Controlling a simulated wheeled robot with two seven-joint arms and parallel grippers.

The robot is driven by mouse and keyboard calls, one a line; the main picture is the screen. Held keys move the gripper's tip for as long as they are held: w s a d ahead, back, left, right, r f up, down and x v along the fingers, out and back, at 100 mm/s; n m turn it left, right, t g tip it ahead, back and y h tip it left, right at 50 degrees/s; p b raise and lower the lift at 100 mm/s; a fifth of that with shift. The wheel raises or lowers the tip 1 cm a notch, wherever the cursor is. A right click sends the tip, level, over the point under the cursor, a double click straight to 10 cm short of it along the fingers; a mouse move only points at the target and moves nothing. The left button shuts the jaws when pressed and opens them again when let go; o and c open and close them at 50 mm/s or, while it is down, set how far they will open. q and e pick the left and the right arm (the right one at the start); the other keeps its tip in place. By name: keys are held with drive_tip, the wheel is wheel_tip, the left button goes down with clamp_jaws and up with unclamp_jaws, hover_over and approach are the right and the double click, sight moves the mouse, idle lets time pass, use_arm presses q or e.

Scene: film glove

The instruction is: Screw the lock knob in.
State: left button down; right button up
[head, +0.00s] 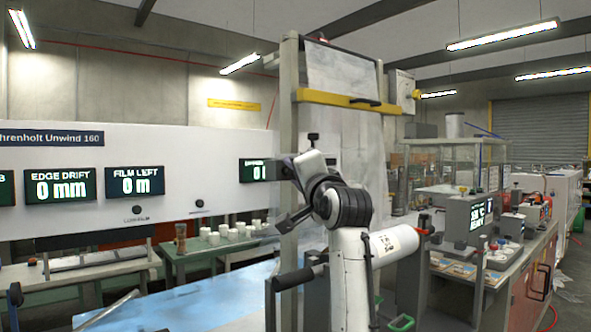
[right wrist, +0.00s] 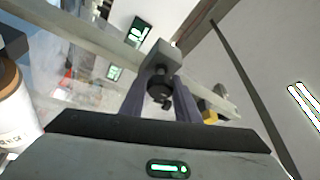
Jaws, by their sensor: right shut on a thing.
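The lock knob (right wrist: 159,86) is a small black part. In the right wrist view it sits between the two grey fingers, in front of a dark grey block (right wrist: 162,54) on a pale upright post. The same post (head: 289,110) stands left of my right wrist in the head view. My right gripper (head: 290,172) is at the post, shut on the knob; it also shows in the right wrist view (right wrist: 160,98). In the head view the gripper largely hides the knob, and its thread and seating depth cannot be seen. My left gripper is not in view.
A white unwind machine (head: 110,190) with green-lit displays stands at the left. A yellow bar (head: 335,98) crosses the film frame above my gripper. White cups (head: 232,234) stand on a green bench. A workbench with instruments (head: 475,225) is at the right.

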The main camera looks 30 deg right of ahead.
drive_tip(key=shift+f, duration=0.1)
drive_tip(key=o, duration=1.1)
drive_tip(key=shift+c, duration=0.2)
drive_tip(key=shift+s, duration=0.1)
drive_tip(key=b+v, duration=0.1)
drive_tip(key=v, duration=0.9)
drive_tip(key=shift+b, duration=0.35)
